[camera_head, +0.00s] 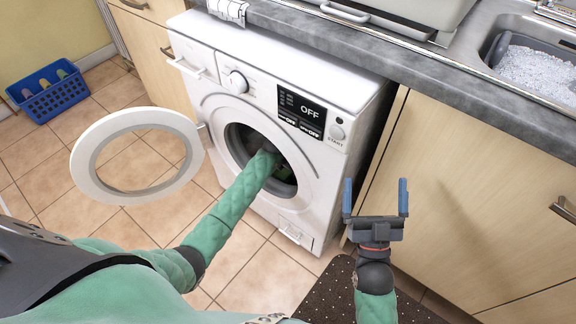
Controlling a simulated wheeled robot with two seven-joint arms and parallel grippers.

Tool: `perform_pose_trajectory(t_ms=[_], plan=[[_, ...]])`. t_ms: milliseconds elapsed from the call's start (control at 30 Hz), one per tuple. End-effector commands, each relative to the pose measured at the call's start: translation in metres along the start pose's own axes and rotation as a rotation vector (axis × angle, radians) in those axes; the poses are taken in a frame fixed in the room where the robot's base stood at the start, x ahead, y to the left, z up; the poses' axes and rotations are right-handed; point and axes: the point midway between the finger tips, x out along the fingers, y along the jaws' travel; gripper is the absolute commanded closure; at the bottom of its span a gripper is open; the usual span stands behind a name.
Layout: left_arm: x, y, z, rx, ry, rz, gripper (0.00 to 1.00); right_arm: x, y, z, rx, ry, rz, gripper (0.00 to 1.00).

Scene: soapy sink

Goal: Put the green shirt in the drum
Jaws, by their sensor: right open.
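The white washing machine (255,60) stands under the counter with its round door (88,160) swung open to the left. Its drum (238,140) is dark inside. My left arm reaches through the opening, and its gripper is inside the drum, too hidden and dark to make out its fingers. A small patch of green (287,199) shows low in the drum opening; it may be the green shirt, but I cannot tell its shape or whether the gripper touches it. My right gripper (375,200) is open and empty, in front of the cabinet right of the machine.
A blue basket (48,92) with several items stands on the tiled floor at the far left. A grey counter (330,38) runs above the machine to a sink (535,72) with suds. A dark dotted mat (335,290) lies on the floor below my right gripper.

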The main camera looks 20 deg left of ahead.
Motion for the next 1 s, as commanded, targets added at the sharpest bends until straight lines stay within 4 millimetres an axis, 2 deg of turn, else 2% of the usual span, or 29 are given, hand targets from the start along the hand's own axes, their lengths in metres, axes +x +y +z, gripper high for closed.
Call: perform_pose_trajectory(t_ms=[233,367,433,500,1000], plan=[[-0.001,0.0,0.001,0.0,0.0,0.0,0.08,0.0,0.0,0.001,0.0,-0.007,0.0,0.0],[-0.005,-0.001,0.003,-0.001,0.0,-0.001,0.08,-0.001,0.001,0.011,0.003,-0.046,0.003,0.0],[-0.008,-0.001,0.004,0.0,-0.001,-0.002,0.08,-0.012,0.002,0.033,0.007,-0.113,0.008,0.0],[-0.011,-0.001,0.005,-0.001,-0.002,-0.002,0.08,-0.019,0.002,0.046,0.011,-0.162,0.012,0.0],[-0.058,0.0,0.005,0.002,0.0,0.0,0.08,-0.072,0.003,0.127,0.04,-0.472,0.03,0.0]])
